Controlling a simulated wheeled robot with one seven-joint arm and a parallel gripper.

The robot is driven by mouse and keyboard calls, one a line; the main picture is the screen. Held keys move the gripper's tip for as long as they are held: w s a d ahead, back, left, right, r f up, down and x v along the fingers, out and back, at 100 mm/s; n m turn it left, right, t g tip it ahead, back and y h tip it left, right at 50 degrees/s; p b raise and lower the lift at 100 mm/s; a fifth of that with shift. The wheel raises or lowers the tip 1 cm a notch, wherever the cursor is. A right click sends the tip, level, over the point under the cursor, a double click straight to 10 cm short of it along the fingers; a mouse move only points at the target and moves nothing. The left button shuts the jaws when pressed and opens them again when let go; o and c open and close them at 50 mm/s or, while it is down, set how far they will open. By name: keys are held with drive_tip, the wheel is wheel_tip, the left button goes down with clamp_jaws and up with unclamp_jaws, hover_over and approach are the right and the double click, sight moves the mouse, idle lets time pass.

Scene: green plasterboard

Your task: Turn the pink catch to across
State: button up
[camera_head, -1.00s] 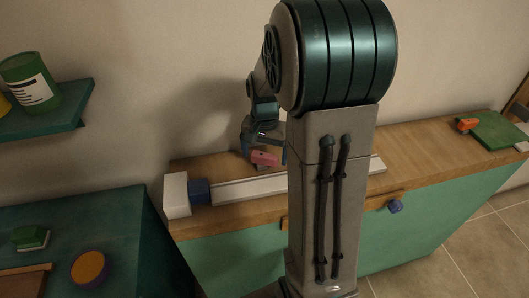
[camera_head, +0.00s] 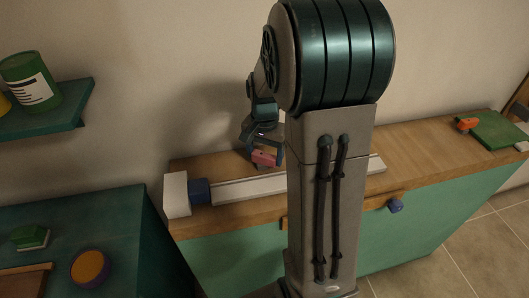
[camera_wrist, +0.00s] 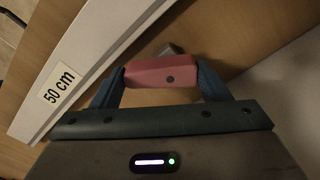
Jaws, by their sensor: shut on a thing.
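The pink catch (camera_head: 264,158) is a small block on the wooden counter, behind the long white strip. In the wrist view my gripper (camera_wrist: 160,82) has a blue finger at each end of the catch. The underside of the catch is hidden.
The white strip (camera_wrist: 92,58) marked "50 cm" lies beside the catch. A blue block (camera_head: 200,190) and a white block (camera_head: 176,195) stand at the counter's left end. A green board (camera_head: 497,132) lies far right. The wall is close behind.

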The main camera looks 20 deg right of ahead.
sight(262, 156)
drive_tip(key=m, duration=0.6)
drive_tip(key=shift+s+a+r+p, duration=0.1)
drive_tip(key=shift+a+r+p, duration=0.05)
drive_tip(key=shift+a+p, duration=0.15)
drive_tip(key=shift+a+m+p, duration=0.15)
drive_tip(key=shift+m+p, duration=0.45)
drive_tip(key=shift+m, duration=1.7)
drive_tip(key=o, duration=1)
wheel_tip(262, 156, up, 14)
drive_tip(key=shift+f, duration=0.15)
